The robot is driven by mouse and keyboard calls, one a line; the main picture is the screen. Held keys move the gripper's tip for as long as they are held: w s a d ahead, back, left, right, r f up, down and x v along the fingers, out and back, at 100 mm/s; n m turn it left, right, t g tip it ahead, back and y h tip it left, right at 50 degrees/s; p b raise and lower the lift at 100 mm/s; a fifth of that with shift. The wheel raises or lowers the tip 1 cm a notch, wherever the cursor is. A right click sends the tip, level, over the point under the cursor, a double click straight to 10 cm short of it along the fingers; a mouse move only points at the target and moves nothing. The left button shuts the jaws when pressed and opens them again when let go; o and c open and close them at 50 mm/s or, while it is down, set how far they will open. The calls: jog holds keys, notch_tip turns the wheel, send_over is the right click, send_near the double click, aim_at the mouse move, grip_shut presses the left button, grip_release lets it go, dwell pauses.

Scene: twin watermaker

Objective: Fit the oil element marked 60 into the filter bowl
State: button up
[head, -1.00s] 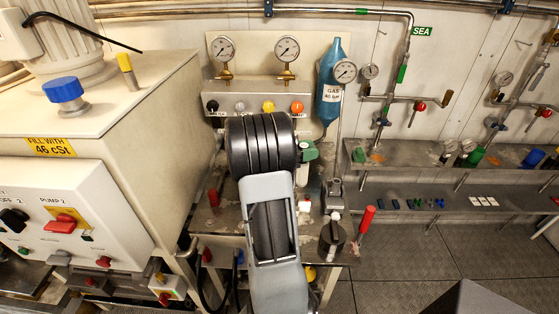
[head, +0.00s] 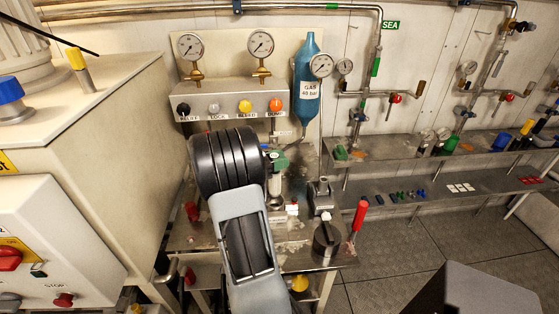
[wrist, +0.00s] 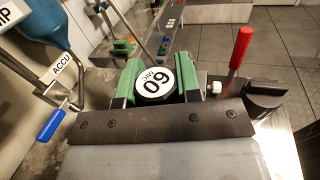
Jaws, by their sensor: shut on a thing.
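The oil element (wrist: 155,82) has a white round end face marked 60 and a dark rim. In the wrist view it sits between the green jaws of my gripper (wrist: 158,78), which is shut on it. In the head view my arm hides most of the gripper and the element. I cannot clearly make out the filter bowl. A dark cylinder with a black top (head: 327,240) stands at the bench's front right, to the right of the gripper; it also shows in the wrist view (wrist: 266,94). I cannot tell whether it is the bowl.
A red upright handle (head: 358,216) stands beside the dark cylinder. A blue gas bottle (head: 306,85) and a gauge panel with coloured knobs (head: 245,95) are behind the bench. A shelf with small parts (head: 460,189) is at right. A blue-handled valve (wrist: 50,126) is left in the wrist view.

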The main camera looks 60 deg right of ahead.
aim_at(279, 189)
jog(key=shift+f+b, duration=1.6)
jog(key=shift+f, duration=1.35)
jog(key=shift+p, duration=0.6)
jog(key=shift+f+b, duration=2.3)
jog(key=shift+f, duration=1.25)
jog(key=shift+r, duration=0.25)
